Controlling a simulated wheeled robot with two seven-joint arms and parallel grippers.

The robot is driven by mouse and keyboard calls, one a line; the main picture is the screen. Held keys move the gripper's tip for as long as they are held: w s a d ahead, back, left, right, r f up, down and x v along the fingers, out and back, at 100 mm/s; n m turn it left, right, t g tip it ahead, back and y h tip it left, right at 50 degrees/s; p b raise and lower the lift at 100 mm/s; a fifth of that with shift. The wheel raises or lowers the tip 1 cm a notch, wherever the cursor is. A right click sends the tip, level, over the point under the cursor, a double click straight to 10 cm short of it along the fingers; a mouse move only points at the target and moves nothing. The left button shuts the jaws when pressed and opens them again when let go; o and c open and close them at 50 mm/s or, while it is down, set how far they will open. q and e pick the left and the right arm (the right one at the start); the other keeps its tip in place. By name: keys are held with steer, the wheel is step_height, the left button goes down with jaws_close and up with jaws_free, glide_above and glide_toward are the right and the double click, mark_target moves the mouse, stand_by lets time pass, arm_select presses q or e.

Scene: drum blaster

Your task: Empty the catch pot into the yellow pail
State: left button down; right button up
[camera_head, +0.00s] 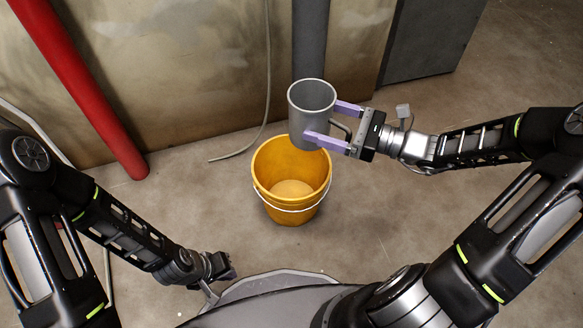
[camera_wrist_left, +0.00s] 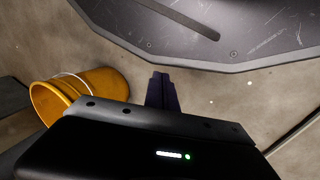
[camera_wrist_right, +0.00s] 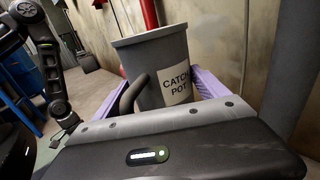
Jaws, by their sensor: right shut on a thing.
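The catch pot (camera_head: 303,119) is a grey cylinder with a side handle. Its label reads "CATCH POT" in the right wrist view (camera_wrist_right: 152,65). My right gripper (camera_head: 325,122) is shut on the pot, its lilac fingers on either side of the body. The pot is held upright in the air, over the far right part of the yellow pail's rim in the head view. What is inside the pot cannot be made out. The yellow pail (camera_head: 287,208) stands upright on the floor, its visible inside bare. My left gripper (camera_wrist_left: 163,90) is low, left of the pail in the head view, empty with fingers together.
A grey pipe (camera_head: 311,40) stands behind the pot. A red pipe (camera_head: 85,90) leans along the wall at the left. A thin hose (camera_head: 240,153) hangs to the floor. A dark grey block (camera_head: 432,40) stands at the back right. The floor around the pail is clear.

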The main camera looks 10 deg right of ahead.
steer(key=shift+a, duration=0.1)
steer(key=s+a+f+m+t+h+b, duration=0.1)
steer(key=a+f+b, duration=0.3)
steer(key=f, duration=0.8)
steer(key=s+a+f+m+t+h+b, duration=0.1)
steer(key=a+f+b, duration=0.4)
steer(key=f, duration=0.8)
steer(key=shift+a+t, duration=0.3)
steer(key=shift+a, duration=0.1)
steer(key=shift+s+r+m, duration=0.1)
steer(key=shift+r+m, duration=0.1)
steer(key=shift+m, duration=0.1)
